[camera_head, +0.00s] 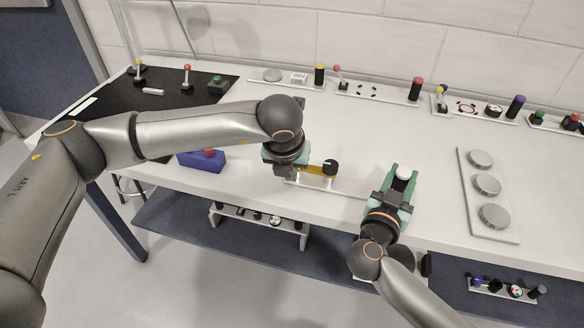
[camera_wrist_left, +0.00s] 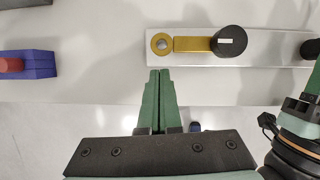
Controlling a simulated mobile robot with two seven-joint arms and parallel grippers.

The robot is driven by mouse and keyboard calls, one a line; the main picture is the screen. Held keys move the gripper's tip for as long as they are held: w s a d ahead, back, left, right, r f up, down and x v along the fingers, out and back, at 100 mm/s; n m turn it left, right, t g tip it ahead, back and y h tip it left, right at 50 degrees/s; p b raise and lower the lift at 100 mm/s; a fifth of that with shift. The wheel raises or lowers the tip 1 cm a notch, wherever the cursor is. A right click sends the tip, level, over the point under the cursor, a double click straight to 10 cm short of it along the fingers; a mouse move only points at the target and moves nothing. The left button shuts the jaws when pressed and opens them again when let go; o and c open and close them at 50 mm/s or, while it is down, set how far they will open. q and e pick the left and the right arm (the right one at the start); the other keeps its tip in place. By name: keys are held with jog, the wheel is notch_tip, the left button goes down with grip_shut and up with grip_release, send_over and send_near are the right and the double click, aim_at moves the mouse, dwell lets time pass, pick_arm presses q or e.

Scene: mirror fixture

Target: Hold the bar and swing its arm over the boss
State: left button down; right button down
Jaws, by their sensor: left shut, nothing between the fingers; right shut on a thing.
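The pale bar (camera_wrist_left: 200,80) lies on the white table, and it also shows in the head view (camera_head: 350,187). Its yellow arm (camera_wrist_left: 190,43) runs along it, with a silver round piece at its left end and a black knob (camera_wrist_left: 230,41) at its right end. A dark round post (camera_wrist_left: 311,48), possibly the boss, stands near the bar's right end. My left gripper (camera_wrist_left: 160,74) is shut and empty, just below the bar's left end in the wrist view. My right gripper (camera_head: 401,184) is shut at the bar's right end; its fingers partly hide what they grip.
A blue block (camera_head: 203,161) with a red top lies left of the bar. A plate with grey discs (camera_head: 496,238) lies to the right. Several small fixtures (camera_head: 378,92) line the back of the table. A lower shelf (camera_head: 170,215) holds more parts.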

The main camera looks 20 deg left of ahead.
pick_arm(q)
jog(key=s, duration=0.3)
jog(key=v, duration=1)
jog(key=shift+a, duration=0.2)
jog(key=shift+w, duration=0.1)
pick_arm(e)
jog(key=shift+c, duration=2.2)
grip_release()
jog(key=shift+s, duration=0.1)
